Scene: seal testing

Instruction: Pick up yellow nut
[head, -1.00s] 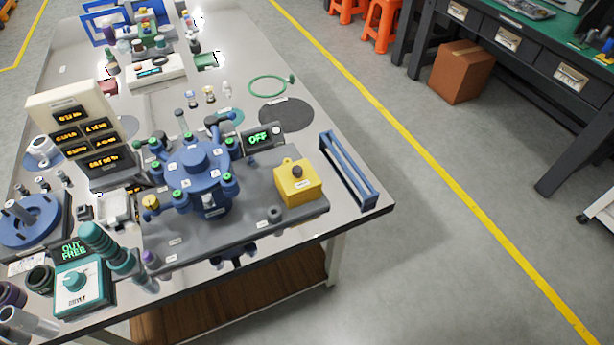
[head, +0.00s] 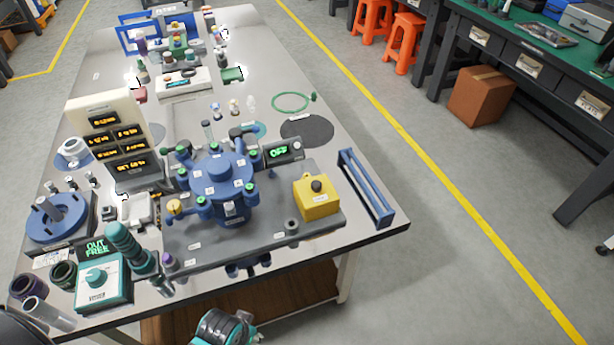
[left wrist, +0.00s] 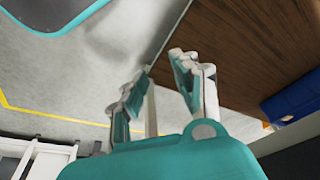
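A small yellow nut (head: 175,207) is at the left end of a blue round fixture (head: 222,180) on a grey base plate; the fixture's other arms carry green pieces. In the left wrist view my left gripper (left wrist: 158,88) is open, its two teal-and-grey fingers apart with nothing between them. It is below the tabletop, with a wooden shelf behind, and away from the nut. In the head view a teal and dark part of my arm (head: 225,328) shows at the bottom edge; I cannot tell which arm. My right gripper is not identifiable.
A yellow button box (head: 316,200) and a blue rack (head: 366,188) stand right. The table's front edge is close.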

